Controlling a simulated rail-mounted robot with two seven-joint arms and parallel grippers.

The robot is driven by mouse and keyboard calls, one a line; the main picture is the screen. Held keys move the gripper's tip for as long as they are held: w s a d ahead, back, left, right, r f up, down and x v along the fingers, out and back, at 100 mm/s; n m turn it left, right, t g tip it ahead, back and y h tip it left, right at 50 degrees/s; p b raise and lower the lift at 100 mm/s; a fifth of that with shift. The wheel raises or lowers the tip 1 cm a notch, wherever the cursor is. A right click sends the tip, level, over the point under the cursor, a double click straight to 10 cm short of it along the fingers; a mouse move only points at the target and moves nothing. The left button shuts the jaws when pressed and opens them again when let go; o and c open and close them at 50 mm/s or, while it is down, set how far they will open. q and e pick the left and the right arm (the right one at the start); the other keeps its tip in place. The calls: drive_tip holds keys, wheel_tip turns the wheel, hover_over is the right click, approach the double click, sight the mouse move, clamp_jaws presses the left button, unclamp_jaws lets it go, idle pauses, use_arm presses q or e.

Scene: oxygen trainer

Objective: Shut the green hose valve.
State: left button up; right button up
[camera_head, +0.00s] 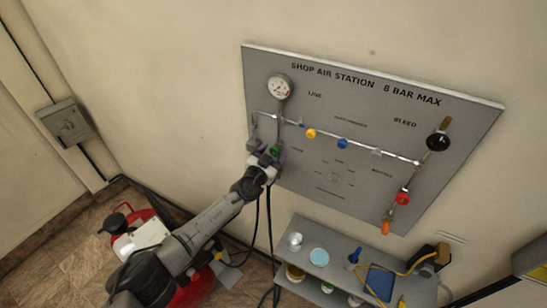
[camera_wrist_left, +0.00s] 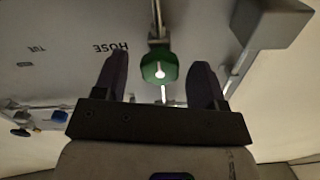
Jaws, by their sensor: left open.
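The green hose valve (camera_wrist_left: 158,67) is a rounded green knob with a pale pointer mark, under the word HOSE on the grey panel. In the left wrist view it lies between the two dark fingers of my left gripper (camera_wrist_left: 160,85), with a visible gap on each side. In the head view my left gripper (camera_head: 266,160) reaches the panel's lower left, and only a bit of the green valve (camera_head: 276,150) shows beside it. The gripper is open. My right gripper is not in either view.
The grey panel (camera_head: 450,105) carries a gauge (camera_head: 279,87), a yellow knob (camera_head: 311,133), a blue knob (camera_head: 343,143), a black knob (camera_head: 438,141) and a red valve (camera_head: 402,197). A grey shelf (camera_head: 335,238) with cups and tools stands below. A red compressor (camera_head: 198,290) is at lower left.

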use_arm(q)
drive_tip(key=shift+w+d, duration=0.15)
drive_tip(key=shift+w, duration=0.15)
drive_tip(key=shift+c, duration=0.3)
drive_tip(key=c, duration=0.9)
